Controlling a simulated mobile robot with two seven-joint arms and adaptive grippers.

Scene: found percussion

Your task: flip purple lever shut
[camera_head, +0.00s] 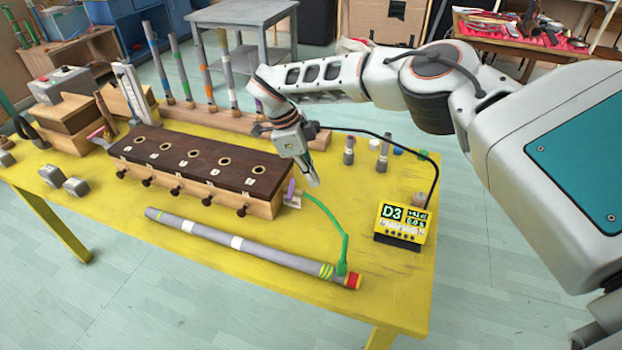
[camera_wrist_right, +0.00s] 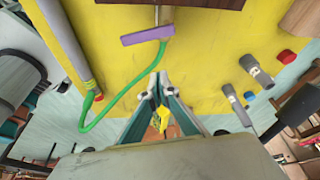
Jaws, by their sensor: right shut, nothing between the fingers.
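The purple lever (camera_head: 291,189) stands at the right end of the long wooden box (camera_head: 262,206) with a dark top. In the right wrist view the purple lever (camera_wrist_right: 147,36) lies across the end of a thin rod, near the dark edge of the box. My right gripper (camera_head: 314,183) is shut and empty, just to the right of the lever in the head view. In the right wrist view its fingertips (camera_wrist_right: 158,76) meet below the lever, with yellow table between them and it. My left gripper is not in view.
A green hose (camera_head: 346,240) runs from near the lever to a grey tube (camera_head: 235,243) along the table front. A yellow meter (camera_head: 402,223) reading D3 stands to the right. Short grey cylinders (camera_head: 349,150) stand behind. The yellow table (camera_head: 350,200) is bare between hose and meter.

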